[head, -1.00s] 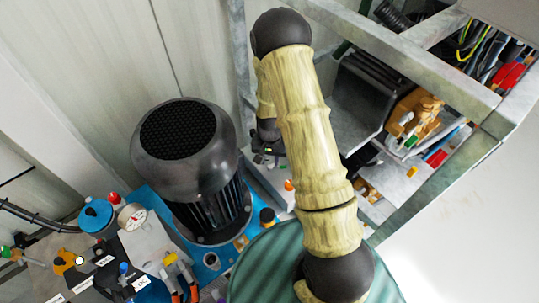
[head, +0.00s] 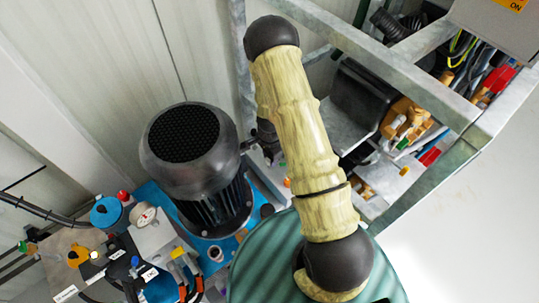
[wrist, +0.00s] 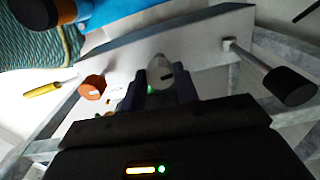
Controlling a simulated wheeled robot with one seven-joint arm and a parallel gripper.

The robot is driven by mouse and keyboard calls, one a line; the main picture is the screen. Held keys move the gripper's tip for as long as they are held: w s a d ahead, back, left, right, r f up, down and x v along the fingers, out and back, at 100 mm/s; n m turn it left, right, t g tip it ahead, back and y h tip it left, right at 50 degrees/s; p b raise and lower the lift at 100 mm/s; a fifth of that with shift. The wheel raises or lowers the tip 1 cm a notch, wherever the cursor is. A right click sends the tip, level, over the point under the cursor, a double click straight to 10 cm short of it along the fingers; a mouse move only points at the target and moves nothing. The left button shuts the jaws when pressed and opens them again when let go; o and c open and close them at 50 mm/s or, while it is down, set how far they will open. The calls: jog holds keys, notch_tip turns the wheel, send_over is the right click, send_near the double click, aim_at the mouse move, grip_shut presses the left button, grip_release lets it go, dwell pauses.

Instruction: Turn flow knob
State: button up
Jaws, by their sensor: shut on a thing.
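A small pale, rounded knob (wrist: 160,70) with a dark mark on its face sits on a light grey plate in the wrist view; I take it to be the flow knob. My gripper (wrist: 160,88) has its two dark fingers on either side of the knob and is shut on it. In the head view my gripper (head: 267,145) is small and partly hidden behind my arm, just right of the black motor. The knob cannot be made out there.
The black motor (head: 190,150) stands close left of my gripper. A metal frame (head: 400,70) with pipes and fittings is at the right. In the wrist view an orange knob (wrist: 93,88) is to the left and a dark-ended rod (wrist: 287,85) to the right.

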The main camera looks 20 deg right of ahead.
jog(key=shift+w+d, duration=0.1)
dwell(0.4)
jog(key=o, duration=1)
jog(key=shift+c, duration=0.2)
notch_tip(320, 180, up, 17)
jog(key=p, duration=0.4)
jog(key=shift+r, duration=0.2)
